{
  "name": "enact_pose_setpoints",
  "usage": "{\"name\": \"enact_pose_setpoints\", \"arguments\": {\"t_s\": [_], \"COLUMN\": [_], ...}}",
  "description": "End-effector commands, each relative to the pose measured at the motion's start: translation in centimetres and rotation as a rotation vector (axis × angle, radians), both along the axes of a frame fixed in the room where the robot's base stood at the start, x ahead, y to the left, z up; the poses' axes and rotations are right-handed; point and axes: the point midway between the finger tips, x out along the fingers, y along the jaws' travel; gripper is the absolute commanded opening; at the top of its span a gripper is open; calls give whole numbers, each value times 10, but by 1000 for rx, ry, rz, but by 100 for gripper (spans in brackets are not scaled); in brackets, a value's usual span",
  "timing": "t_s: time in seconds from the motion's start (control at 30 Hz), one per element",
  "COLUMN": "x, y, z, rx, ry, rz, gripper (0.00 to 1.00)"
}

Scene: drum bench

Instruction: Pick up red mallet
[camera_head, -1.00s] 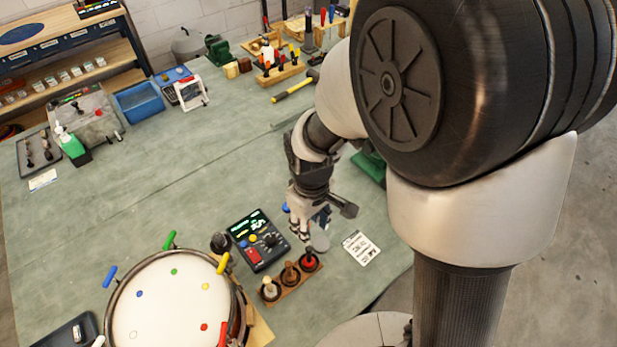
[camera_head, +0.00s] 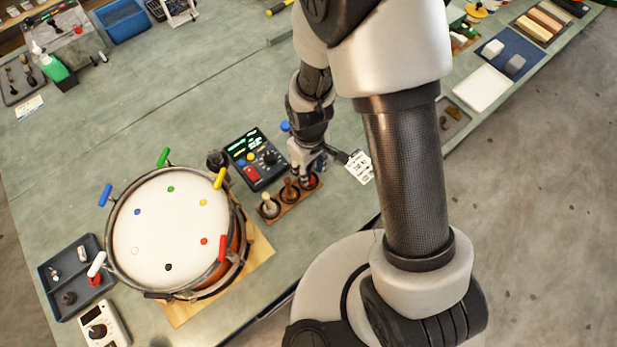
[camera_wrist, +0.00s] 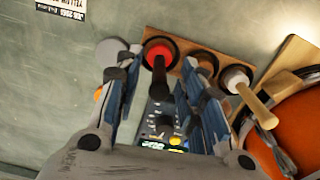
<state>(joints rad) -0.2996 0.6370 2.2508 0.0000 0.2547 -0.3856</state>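The red mallet (camera_wrist: 160,50) stands in the right-hand hole of a wooden rack (camera_head: 288,212), its dark handle pointing up. In the head view the red mallet (camera_head: 312,181) is partly hidden by my gripper (camera_head: 304,172), which is right over that end of the rack. In the wrist view my gripper (camera_wrist: 164,68) is open, with one finger on each side of the mallet's handle. I cannot tell whether either finger touches it. A brown mallet (camera_head: 289,190) and a cream mallet (camera_head: 268,203) stand in the same rack.
A black control box (camera_head: 256,158) with a lit screen sits just behind the rack. A drum (camera_head: 170,230) with coloured lugs stands to the left. A printed card (camera_head: 359,167) lies to the right. Open bench top lies behind the drum.

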Motion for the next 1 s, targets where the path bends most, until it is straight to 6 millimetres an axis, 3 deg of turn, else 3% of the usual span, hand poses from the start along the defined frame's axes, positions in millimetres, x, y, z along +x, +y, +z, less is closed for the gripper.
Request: {"name": "enact_pose_setpoints", "arguments": {"t_s": [0.03,0.2,0.47,1.0], "x": [0,1,1,1], "y": [1,1,1,1], "z": [-12,-28,-28,-28], "rx": [0,0,0,0], "ry": [2,0,-1,-1], "rz": [0,0,0,0], "gripper": [36,36,36,0]}}
